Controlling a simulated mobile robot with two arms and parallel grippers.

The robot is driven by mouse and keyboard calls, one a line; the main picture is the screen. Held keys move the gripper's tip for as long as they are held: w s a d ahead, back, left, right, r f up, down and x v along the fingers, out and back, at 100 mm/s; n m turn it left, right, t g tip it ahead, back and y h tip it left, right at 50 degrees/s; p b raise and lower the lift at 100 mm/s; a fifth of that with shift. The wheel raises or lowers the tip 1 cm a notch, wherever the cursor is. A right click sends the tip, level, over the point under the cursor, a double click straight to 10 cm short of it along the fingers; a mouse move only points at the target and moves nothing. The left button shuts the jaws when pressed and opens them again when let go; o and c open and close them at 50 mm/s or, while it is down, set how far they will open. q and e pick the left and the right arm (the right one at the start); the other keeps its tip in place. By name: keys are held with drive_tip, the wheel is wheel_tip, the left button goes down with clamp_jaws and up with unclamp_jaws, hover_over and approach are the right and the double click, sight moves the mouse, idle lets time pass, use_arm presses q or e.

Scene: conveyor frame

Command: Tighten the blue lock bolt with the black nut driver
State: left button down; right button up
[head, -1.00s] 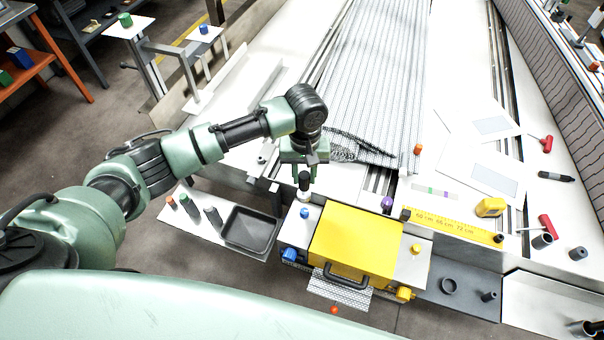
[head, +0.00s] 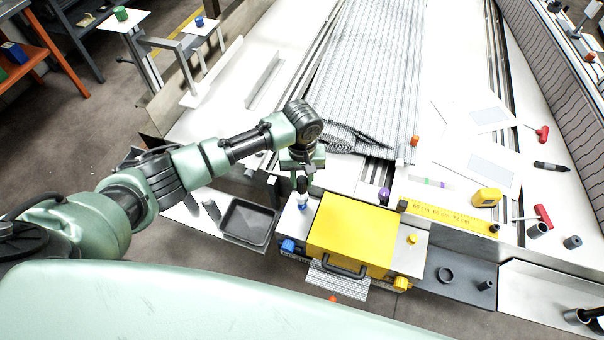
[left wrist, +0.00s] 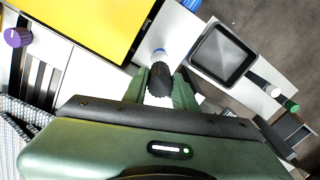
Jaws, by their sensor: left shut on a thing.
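The black nut driver (head: 302,185) is upright in my left gripper (head: 301,168), which is shut on it. In the left wrist view the driver (left wrist: 160,78) stands between the fingers of my left gripper (left wrist: 159,88), with a pale section at its far end. The blue lock bolt (head: 303,208) is on the white plate left of the yellow cover. The driver's lower end is directly over the bolt in the head view; I cannot tell whether they touch. My right gripper is not in view.
The yellow cover (head: 352,232) with a black handle stands right beside the bolt. A larger blue knob (head: 288,246) is in front. A black tray (head: 247,224) lies to the left. A purple knob (head: 384,194) and a yellow ruler (head: 450,216) are to the right.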

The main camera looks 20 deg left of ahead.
use_arm(q)
drive_tip(key=shift+f, duration=0.75)
drive_tip(key=shift+r, duration=0.1)
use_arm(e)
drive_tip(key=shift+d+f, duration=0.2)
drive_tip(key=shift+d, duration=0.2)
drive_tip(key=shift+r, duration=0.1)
use_arm(q)
drive_tip(key=shift+p, duration=0.45)
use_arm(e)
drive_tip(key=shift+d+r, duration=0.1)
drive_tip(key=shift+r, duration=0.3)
use_arm(q)
drive_tip(key=shift+p, duration=0.45)
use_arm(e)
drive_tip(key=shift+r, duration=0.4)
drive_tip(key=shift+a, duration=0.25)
use_arm(q)
drive_tip(key=shift+f, duration=0.2)
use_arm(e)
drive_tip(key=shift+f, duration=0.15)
